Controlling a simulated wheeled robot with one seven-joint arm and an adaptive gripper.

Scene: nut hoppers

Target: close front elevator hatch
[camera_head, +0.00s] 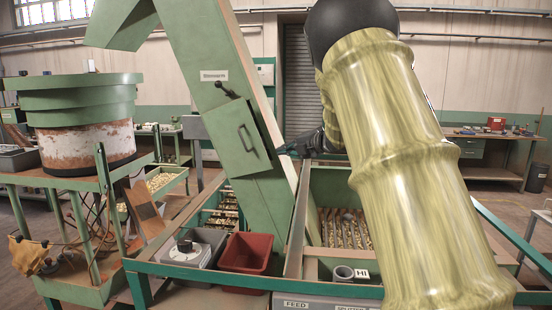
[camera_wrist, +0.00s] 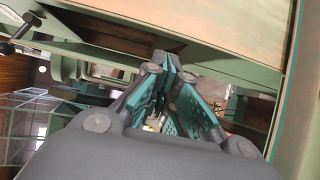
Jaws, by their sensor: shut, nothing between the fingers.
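The green elevator (camera_head: 205,55) leans across the head view. Its front hatch (camera_head: 236,150) is a green panel with a dark bar handle. The hatch looks ajar, with a dark gap along its right edge. A black-knobbed latch lever (camera_head: 226,89) sits just above it. My gripper (camera_head: 282,150) is just right of the hatch's lower right edge; I cannot tell whether it touches. In the wrist view, its teal-padded fingers (camera_wrist: 168,64) come together at the tips with nothing between them.
A red bin (camera_head: 246,253) and a grey bin (camera_head: 194,252) stand below the elevator on the green frame. A round feeder bowl (camera_head: 82,100) stands at left. A hopper with nuts (camera_head: 345,229) is below my arm. A workbench (camera_head: 490,139) is at back right.

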